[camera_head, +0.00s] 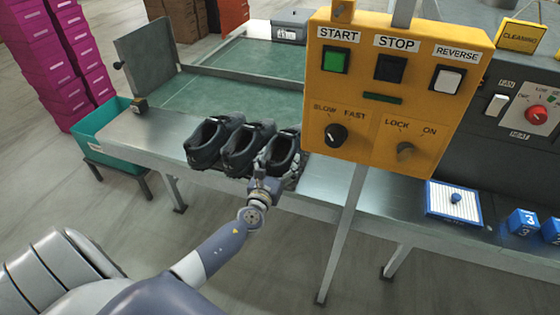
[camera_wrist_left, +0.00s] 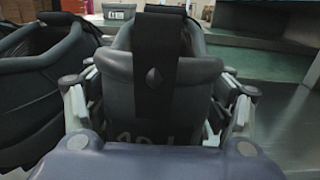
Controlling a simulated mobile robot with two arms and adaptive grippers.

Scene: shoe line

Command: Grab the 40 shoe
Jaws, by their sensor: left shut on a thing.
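Three dark shoes stand side by side on the metal bench, heels toward me: a left one (camera_head: 207,141), a middle one (camera_head: 245,146) and a right one (camera_head: 283,150). My left gripper (camera_head: 267,165) is at the heel of the right shoe. In the left wrist view the fingers of my left gripper lie on both sides of this shoe's heel (camera_wrist_left: 165,75), shut on it. Markings that look like "40" show low on its heel, partly hidden by the gripper. The neighbouring shoe (camera_wrist_left: 40,85) stands to the left there. My right gripper is not in view.
A yellow control panel (camera_head: 385,120) on a post stands just right of the shoes. A teal bin (camera_head: 95,140) is at the left end of the bench. A blue-edged tray (camera_head: 453,202) and blue number blocks (camera_head: 522,222) lie at the right.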

